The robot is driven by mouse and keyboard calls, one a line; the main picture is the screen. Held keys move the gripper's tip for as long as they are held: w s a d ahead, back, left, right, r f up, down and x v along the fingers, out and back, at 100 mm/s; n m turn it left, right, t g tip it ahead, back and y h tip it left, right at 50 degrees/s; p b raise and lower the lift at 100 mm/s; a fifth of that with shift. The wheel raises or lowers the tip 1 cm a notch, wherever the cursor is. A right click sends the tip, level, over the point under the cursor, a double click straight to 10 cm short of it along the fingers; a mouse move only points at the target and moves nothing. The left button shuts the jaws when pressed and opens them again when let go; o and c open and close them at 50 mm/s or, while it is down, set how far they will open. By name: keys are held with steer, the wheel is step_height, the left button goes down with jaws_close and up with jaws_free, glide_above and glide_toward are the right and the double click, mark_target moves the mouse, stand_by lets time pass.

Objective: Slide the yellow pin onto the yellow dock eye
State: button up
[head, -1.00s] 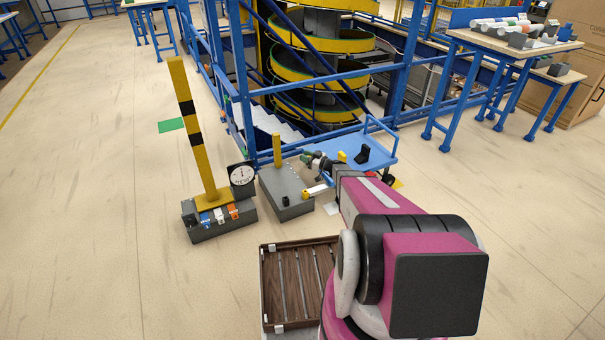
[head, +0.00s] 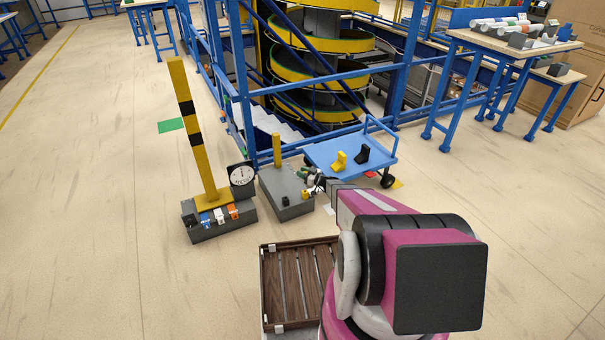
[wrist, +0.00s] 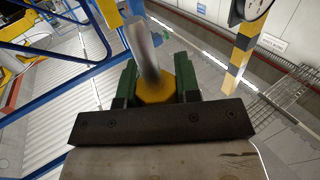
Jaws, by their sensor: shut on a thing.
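My gripper (head: 313,178) is small in the head view, over the right side of a grey block. In the wrist view its green fingers (wrist: 155,80) are shut on the yellow pin. The pin shows a yellow head (wrist: 155,93) between the fingers and a grey shaft (wrist: 143,50) pointing away from the gripper. A small yellow piece (head: 305,194) sits at the right front edge of the grey block (head: 285,205), just below the gripper; it may be the yellow dock eye. I cannot tell whether pin and eye touch.
A yellow post (head: 277,150) rises from the block's back. A striped post (head: 190,135) and a dial (head: 242,174) stand left. A blue cart (head: 380,148) behind holds a yellow piece (head: 339,162) and a black piece (head: 362,155). A slatted wooden tray (head: 264,290) is nearer.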

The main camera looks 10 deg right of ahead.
steer(key=shift+f, duration=2.85)
steer(key=shift+f, duration=2.95)
stand_by(0.9)
steer(key=o, duration=0.9)
steer(key=shift+d, duration=0.1)
